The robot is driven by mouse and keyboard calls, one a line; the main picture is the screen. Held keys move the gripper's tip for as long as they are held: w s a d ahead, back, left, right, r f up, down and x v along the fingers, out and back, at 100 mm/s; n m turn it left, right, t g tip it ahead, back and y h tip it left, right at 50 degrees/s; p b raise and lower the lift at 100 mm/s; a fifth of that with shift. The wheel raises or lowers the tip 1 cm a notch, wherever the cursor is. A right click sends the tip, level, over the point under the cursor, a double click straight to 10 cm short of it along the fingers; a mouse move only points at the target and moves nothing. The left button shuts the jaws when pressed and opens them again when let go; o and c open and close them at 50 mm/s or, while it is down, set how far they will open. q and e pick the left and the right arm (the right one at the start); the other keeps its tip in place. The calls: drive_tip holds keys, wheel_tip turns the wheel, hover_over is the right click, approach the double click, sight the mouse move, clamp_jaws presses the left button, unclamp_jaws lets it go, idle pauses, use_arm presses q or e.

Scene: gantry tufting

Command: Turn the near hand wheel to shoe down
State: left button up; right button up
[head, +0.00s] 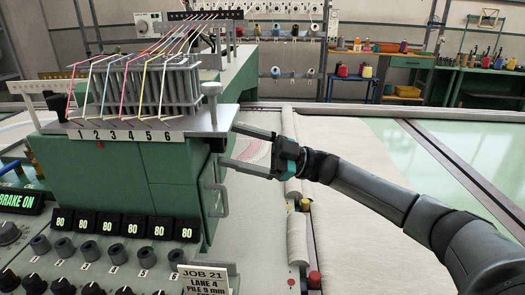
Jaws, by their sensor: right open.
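The green machine head (165,180) stands at the left centre, with a top plate marked 1 to 6. No hand wheel shows clearly as a wheel. On the head's right side are a dark round fitting (217,144) and a grey bar handle (223,200); I cannot tell whether either belongs to the near hand wheel. My right gripper (230,146) reaches in from the right, its two long grey fingers spread apart and pointing left at this side. The fingers look empty, and their tips are close to the head; contact cannot be told. My left gripper is out of view.
A front panel carries several knobs and displays reading 80 (110,226), and a JOB 21 card (203,279). Upright threads and a capped post (211,103) stand on the head. Pale cloth (350,240) spreads to the right. A red knob (314,280) sits low beside a rail.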

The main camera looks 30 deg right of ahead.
drive_tip(key=b+v, duration=0.1)
drive_tip(key=v, duration=1.3)
drive_tip(key=shift+d+b, duration=0.25)
drive_tip(key=shift+b, duration=0.1)
drive_tip(key=shift+s+f, duration=0.1)
drive_tip(key=shift+f, duration=0.05)
